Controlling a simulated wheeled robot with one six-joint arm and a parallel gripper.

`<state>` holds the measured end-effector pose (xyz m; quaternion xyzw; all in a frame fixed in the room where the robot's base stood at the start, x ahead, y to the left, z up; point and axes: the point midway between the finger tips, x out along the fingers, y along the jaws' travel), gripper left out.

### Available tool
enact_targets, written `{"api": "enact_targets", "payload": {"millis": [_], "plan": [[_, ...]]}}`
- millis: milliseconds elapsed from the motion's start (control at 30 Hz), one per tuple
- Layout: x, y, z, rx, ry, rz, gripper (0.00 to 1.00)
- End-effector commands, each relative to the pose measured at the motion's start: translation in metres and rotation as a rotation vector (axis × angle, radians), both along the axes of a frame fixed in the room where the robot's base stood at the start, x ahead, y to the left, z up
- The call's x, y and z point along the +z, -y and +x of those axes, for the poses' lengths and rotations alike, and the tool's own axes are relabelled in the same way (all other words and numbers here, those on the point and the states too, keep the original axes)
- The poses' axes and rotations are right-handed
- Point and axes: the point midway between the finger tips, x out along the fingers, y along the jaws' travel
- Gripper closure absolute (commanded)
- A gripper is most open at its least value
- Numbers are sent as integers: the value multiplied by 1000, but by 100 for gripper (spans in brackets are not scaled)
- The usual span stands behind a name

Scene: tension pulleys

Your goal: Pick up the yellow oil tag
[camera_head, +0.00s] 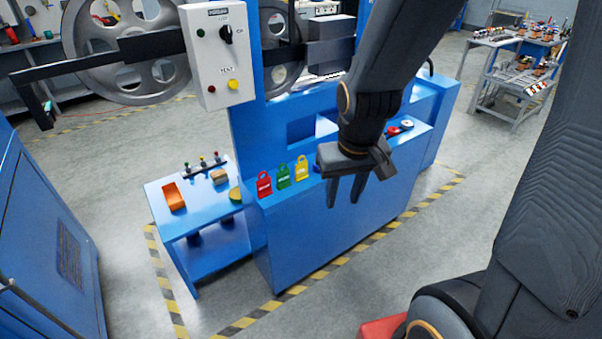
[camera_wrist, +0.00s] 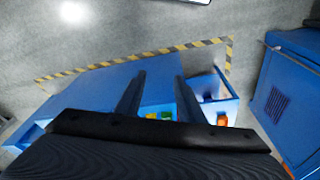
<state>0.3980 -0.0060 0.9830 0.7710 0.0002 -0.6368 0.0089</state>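The yellow tag (camera_head: 301,169) stands on the blue machine's ledge in the head view, at the right end of a row of tags. The green tag (camera_head: 283,176) and the red tag (camera_head: 264,185) are to its left. My gripper (camera_head: 345,190) is to the right of the yellow tag, apart from it, with its two fingers pointing down. The fingers are spread and nothing shows between them. In the wrist view my gripper (camera_wrist: 158,82) is also open, and a small yellow patch (camera_wrist: 166,116) and a green patch (camera_wrist: 151,116) show low in the picture, partly hidden.
A blue side table (camera_head: 165,220) holds an orange bin (camera_head: 173,196) and small items. A grey control box (camera_head: 219,55) with a knob and buttons hangs above. A red item (camera_head: 393,131) lies farther right on the machine. Striped floor tape (camera_head: 330,264) borders the machine.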

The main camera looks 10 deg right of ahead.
Motion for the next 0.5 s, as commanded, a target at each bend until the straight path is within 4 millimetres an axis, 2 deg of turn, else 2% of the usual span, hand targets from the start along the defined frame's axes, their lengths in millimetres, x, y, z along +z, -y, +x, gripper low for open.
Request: {"api": "enact_targets", "payload": {"millis": [33,67,300,500], "plan": [[-16,5,19,8,34,-9,56],[-24,9,34,15,66,-15,52],[-91,33,162,110,375,-42,52],[-142,38,247,198,641,-13,52]]}}
